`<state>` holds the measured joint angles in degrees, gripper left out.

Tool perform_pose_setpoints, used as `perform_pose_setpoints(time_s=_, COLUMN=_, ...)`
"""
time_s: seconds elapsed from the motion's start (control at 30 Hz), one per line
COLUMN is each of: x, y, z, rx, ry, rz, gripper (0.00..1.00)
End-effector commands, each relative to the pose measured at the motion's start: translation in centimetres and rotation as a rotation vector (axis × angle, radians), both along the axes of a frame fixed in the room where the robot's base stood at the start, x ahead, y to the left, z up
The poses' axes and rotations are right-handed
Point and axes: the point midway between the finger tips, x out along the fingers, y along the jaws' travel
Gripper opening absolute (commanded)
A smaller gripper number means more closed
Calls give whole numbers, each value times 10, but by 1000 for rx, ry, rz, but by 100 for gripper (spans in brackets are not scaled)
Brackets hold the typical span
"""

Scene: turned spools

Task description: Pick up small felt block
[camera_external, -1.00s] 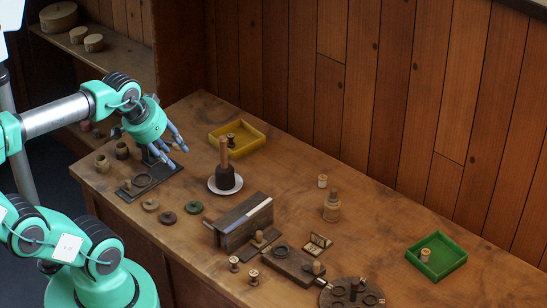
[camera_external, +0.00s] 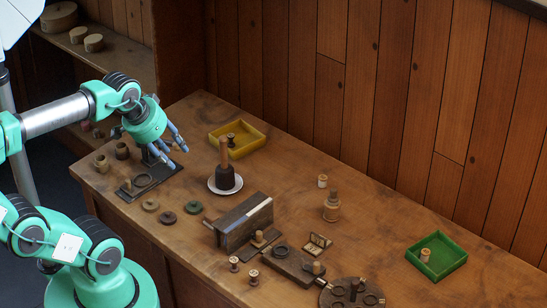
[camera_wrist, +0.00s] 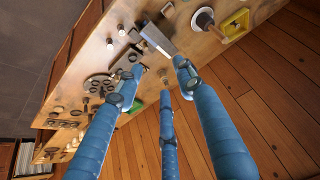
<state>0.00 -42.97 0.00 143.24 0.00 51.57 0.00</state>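I cannot pick out the small felt block with certainty in either view; the small pieces on the bench are too tiny to tell their material. My gripper (camera_external: 174,154) has blue fingers and is at the far left end of the bench, above the dark stand (camera_external: 150,180) with a ring on it. In the wrist view my gripper (camera_wrist: 160,78) has its fingers spread, with nothing held between them. It is open and empty.
A yellow tray (camera_external: 258,128) holds a dark spool. A brown-handled tool stands on a white saucer (camera_external: 212,188). A dark block with a metal strip (camera_external: 240,226) is mid-bench. A green tray (camera_external: 458,262) stands right.

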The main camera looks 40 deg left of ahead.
Motion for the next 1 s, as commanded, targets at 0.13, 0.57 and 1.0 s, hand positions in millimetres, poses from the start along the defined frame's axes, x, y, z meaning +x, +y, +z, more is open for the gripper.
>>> perform_pose_setpoints(time_s=0.13, x=0, y=0, z=0, rx=0, ry=0, rz=0, gripper=38)
perform_pose_setpoints(time_s=0.57, x=0, y=0, z=0, rx=0, ry=0, rz=0, gripper=58)
perform_pose_setpoints(time_s=1.0, x=18, y=4, z=-7, rx=5, ry=37, rz=1, gripper=58)
